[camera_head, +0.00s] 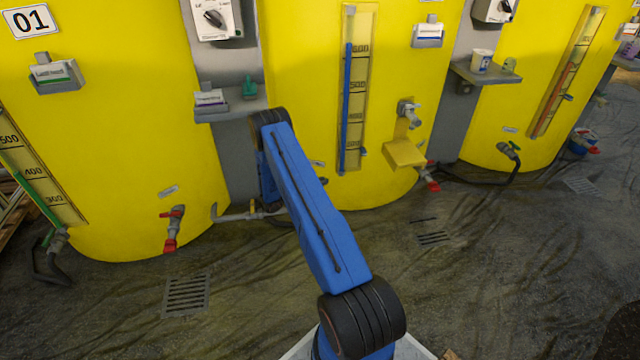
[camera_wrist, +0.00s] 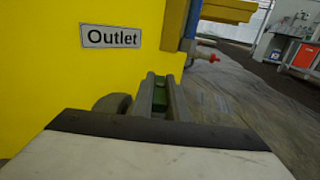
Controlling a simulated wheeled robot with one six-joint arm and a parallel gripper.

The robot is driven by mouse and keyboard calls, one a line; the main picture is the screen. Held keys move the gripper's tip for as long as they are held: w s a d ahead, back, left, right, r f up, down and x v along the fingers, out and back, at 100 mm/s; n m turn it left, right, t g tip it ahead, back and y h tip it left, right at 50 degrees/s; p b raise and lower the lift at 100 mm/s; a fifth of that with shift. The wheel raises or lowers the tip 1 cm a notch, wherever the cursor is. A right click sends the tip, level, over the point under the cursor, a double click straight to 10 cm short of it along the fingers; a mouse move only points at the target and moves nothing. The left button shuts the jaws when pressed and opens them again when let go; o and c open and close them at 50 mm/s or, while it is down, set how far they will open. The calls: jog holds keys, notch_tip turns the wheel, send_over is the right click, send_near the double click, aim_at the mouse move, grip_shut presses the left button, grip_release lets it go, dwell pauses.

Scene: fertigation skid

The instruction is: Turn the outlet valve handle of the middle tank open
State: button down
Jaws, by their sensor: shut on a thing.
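The middle tank (camera_head: 300,60) is a large yellow cylinder in the head view, partly covered by my blue arm. In the wrist view, its yellow wall (camera_wrist: 60,80) bears an "Outlet" label (camera_wrist: 110,36). Below and right of the label, my gripper (camera_wrist: 160,90) is shut on the green outlet valve handle (camera_wrist: 160,101). Only a small piece of the handle shows between the fingers. A dark rounded part (camera_wrist: 112,103) shows left of the fingers, partly hidden by the gripper body. In the head view, the gripper and the gripped handle are hidden behind my arm.
Tank 01 (camera_head: 110,130) stands at left with a red-handled valve (camera_head: 173,228). Another yellow tank (camera_head: 530,70) stands at right. A yellow box (camera_head: 405,154) and red valve (camera_head: 432,184) lie right of my arm. The dark wrinkled floor has drain grates (camera_head: 187,294).

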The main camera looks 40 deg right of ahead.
jog(key=n+t, duration=0.3)
jog(key=t, duration=0.2)
jog(key=n+t, duration=0.3)
jog(key=t, duration=0.1)
jog(key=shift+s+t+y, duration=0.15)
jog(key=shift+t+y, duration=0.15)
jog(key=shift+t, duration=0.1)
jog(key=shift+n+t+y, duration=1.1)
jog(key=shift+n+t, duration=0.8)
jog(key=shift+t, duration=0.4)
jog(key=shift+w+a, duration=0.1)
jog(key=shift+w, duration=0.1)
jog(key=c, duration=1.7)
grip_release()
jog(key=v, duration=1.7)
jog(key=shift+s, duration=0.35)
